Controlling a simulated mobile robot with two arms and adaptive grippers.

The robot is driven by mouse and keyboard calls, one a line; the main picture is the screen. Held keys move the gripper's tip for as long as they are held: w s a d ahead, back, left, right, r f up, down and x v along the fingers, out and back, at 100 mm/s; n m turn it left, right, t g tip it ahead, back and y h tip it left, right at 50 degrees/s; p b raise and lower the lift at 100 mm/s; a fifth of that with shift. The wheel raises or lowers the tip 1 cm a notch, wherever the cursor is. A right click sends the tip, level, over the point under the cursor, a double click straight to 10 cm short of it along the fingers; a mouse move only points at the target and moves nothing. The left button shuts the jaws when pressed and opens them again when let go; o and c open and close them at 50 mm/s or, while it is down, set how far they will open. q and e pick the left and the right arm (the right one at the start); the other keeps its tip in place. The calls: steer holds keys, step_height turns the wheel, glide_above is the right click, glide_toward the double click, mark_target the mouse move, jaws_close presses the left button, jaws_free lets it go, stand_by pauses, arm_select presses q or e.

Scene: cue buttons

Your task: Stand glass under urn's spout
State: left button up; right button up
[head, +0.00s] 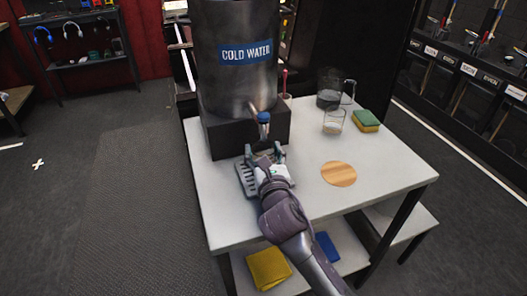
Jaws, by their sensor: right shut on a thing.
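A large metal urn (237,80) labelled "COLD WATER" stands on a dark block on the white table. Its spout, with a blue knob (264,117), points toward me. A grey slotted drip tray (245,184) lies below the spout. My right gripper (265,153) is over the tray, just under and in front of the spout. Its fingers are spread around a glass and shut on it; the glass is clear and mostly hidden by the gripper. Another clear glass (334,122) with something pale at its bottom stands to the right. My left gripper is out of view.
A clear jug (329,92) and a green-yellow sponge (366,120) stand at the table's back right. A round wooden coaster (339,174) lies right of my gripper. The table's (390,178) front right is clear. Yellow (268,268) and blue cloths lie on the lower shelf.

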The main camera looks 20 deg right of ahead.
steer(key=o, duration=1.4)
steer(key=shift+f, duration=0.1)
steer(key=s, duration=0.4)
steer(key=s+a, duration=0.1)
steer(key=s, duration=0.7)
steer(key=shift+a, duration=0.2)
